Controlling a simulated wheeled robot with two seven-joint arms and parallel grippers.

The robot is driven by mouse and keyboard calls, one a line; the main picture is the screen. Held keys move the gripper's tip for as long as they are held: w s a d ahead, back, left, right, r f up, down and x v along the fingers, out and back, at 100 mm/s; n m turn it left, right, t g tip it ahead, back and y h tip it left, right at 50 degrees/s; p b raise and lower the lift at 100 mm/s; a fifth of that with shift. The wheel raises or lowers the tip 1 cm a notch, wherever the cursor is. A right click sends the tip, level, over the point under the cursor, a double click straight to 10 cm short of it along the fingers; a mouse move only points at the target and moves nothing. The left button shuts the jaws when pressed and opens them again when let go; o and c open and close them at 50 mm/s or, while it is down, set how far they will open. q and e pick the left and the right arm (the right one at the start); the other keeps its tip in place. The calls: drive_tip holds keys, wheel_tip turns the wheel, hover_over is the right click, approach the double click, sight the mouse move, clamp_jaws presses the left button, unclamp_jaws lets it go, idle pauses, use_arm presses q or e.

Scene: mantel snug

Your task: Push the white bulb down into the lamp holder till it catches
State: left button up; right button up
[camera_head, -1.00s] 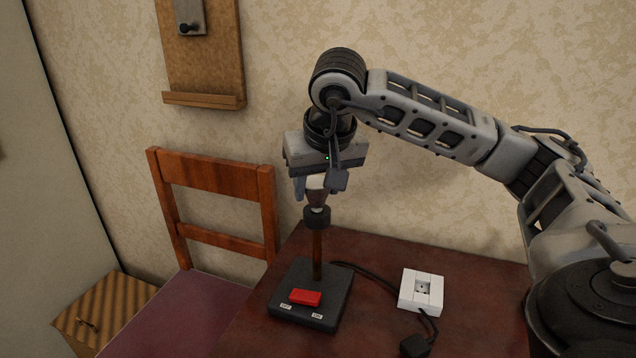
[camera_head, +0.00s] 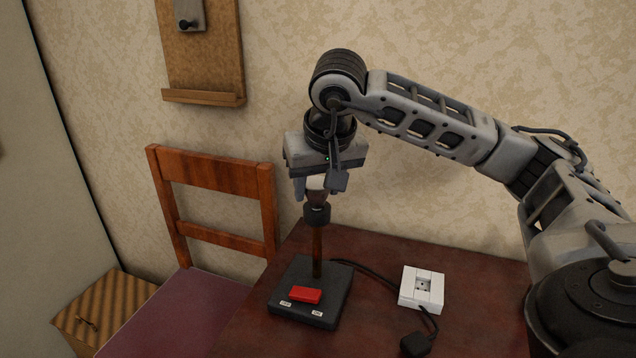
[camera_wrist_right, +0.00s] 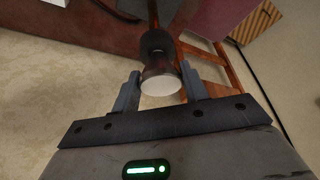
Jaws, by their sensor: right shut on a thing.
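The white bulb (camera_head: 316,183) is between the fingers of my right gripper (camera_head: 314,190), which is shut on it from above. In the right wrist view the bulb's pale round end (camera_wrist_right: 160,86) shows between the two fingertips (camera_wrist_right: 160,90). The bulb's lower end meets the black lamp holder (camera_head: 317,215), on top of a brown upright stem (camera_head: 317,252). I cannot tell how deep the bulb sits in it. The stem rises from a black base (camera_head: 335,280) with a red switch (camera_head: 305,295) and labels on the table. My left gripper is not in view.
A white socket box (camera_head: 421,289) and a black plug (camera_head: 415,344) on a cable lie right of the lamp on the dark red table (camera_head: 470,270). A wooden chair (camera_head: 215,172) stands at the left. The wall is close behind.

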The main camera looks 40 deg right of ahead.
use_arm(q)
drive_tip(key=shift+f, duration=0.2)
use_arm(e)
drive_tip(key=shift+f, duration=0.2)
drive_tip(key=o, duration=1.1)
use_arm(q)
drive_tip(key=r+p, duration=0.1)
drive_tip(key=p, duration=0.1)
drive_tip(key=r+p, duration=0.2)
drive_tip(key=p, duration=0.1)
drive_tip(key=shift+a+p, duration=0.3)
drive_tip(key=shift+p, duration=0.05)
use_arm(e)
drive_tip(key=v, duration=1.6)
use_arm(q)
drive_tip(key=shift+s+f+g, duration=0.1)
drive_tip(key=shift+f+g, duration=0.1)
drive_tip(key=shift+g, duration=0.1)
use_arm(e)
drive_tip(key=shift+w, duration=0.1)
